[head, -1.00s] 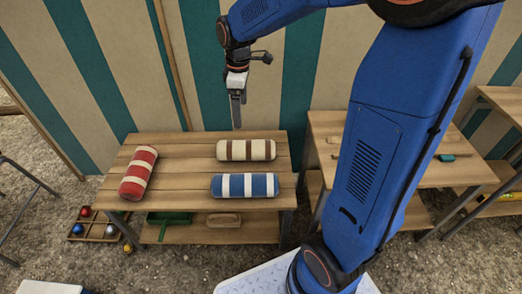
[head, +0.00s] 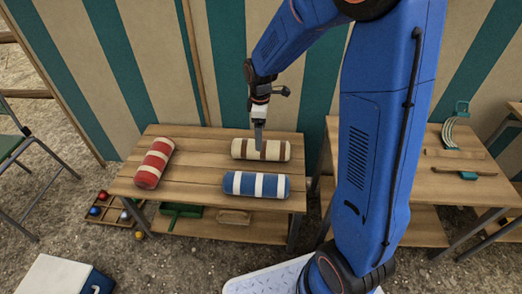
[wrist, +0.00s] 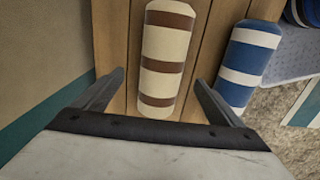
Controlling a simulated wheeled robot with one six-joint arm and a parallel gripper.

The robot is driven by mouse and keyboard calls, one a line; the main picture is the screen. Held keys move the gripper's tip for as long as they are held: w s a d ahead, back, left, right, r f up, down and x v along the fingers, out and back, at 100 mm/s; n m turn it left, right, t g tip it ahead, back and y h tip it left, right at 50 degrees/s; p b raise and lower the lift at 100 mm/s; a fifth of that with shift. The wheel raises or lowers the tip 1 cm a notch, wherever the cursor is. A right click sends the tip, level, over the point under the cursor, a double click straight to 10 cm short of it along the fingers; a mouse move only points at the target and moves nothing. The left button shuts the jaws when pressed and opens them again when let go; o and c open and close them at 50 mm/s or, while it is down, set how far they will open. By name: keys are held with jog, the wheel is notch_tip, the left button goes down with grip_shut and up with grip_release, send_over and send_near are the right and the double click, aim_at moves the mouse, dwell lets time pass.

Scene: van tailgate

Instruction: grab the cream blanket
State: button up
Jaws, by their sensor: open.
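The cream blanket (head: 272,150) is a roll with brown bands, lying on the slatted wooden table (head: 190,192). In the wrist view the cream blanket (wrist: 167,40) lies lengthwise between my two fingers, its near end close to them. My gripper (head: 259,143) is open and empty, pointing down at the roll. In the wrist view the fingers of my gripper (wrist: 160,88) stand apart on either side of the roll. I cannot tell whether they touch it or how high above the table they are.
A blue and white roll (head: 256,185) lies just in front of the cream one; it also shows in the wrist view (wrist: 246,62). A red and white roll (head: 154,163) lies at the table's left. A striped canvas wall (head: 150,60) stands close behind. Another table (head: 440,172) stands right.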

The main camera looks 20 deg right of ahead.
aim_at(272, 150)
jog(key=shift+s+f, duration=0.2)
jog(key=shift+f, duration=3.05)
jog(key=c, duration=1.4)
